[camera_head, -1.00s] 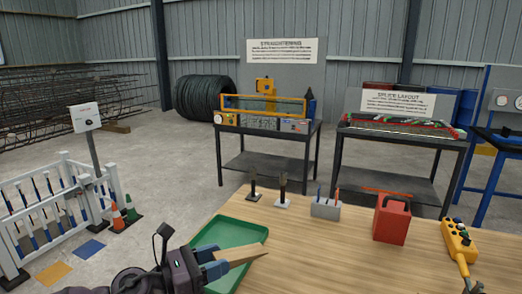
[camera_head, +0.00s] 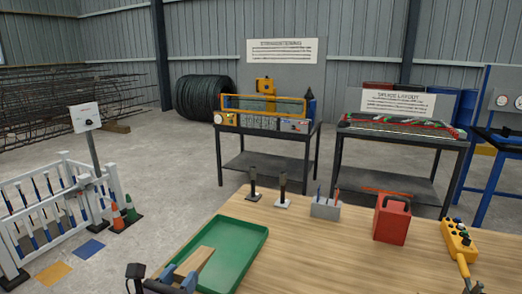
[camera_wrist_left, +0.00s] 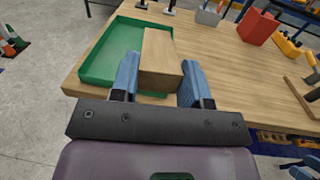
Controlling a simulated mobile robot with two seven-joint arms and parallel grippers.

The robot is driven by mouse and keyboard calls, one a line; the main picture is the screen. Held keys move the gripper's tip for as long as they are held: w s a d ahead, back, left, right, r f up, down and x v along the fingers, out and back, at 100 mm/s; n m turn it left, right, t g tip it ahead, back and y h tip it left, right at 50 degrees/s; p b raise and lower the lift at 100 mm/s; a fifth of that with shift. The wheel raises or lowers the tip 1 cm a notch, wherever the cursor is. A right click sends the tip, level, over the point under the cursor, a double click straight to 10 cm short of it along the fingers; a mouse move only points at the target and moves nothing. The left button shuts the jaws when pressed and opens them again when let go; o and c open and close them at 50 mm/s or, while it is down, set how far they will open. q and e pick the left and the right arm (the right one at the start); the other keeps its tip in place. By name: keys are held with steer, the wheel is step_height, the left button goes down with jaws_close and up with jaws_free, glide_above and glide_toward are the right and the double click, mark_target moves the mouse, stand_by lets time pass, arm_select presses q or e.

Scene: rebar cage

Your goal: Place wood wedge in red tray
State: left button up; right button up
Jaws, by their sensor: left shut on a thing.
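The wood wedge (camera_head: 195,262) is a light brown block. My left gripper (camera_head: 172,280) is shut on it, with its blue fingers on either side, low at the bottom of the head view. In the left wrist view the wedge (camera_wrist_left: 160,58) points away from me between the fingertips (camera_wrist_left: 157,82), over the near part of a tray. The tray (camera_head: 238,264) is green, shallow and empty where it shows; no red tray is in view. I cannot tell whether the wedge touches the tray.
The wooden table (camera_head: 320,255) also carries a red box (camera_head: 391,220), a grey holder with pens (camera_head: 325,207), two dark-handled tools (camera_head: 283,190) and a yellow control pendant (camera_head: 458,240). The table's middle is clear. A white fence (camera_head: 60,200) stands at left.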

arm_select(q)
steer(key=s+a+n+y, duration=0.1)
steer(key=s+a+f+n+y, duration=0.1)
steer(key=y, duration=0.1)
steer(key=s+a+f+n+y, duration=0.1)
steer(key=a+y, duration=0.1)
steer(key=shift+s+f+t, duration=0.15)
steer(key=shift+s+t, duration=0.2)
steer(key=shift+t, duration=0.05)
arm_select(e)
steer(key=shift+w+f+t, duration=0.1)
steer(key=shift+f+t, duration=0.55)
steer(key=shift+t, duration=0.05)
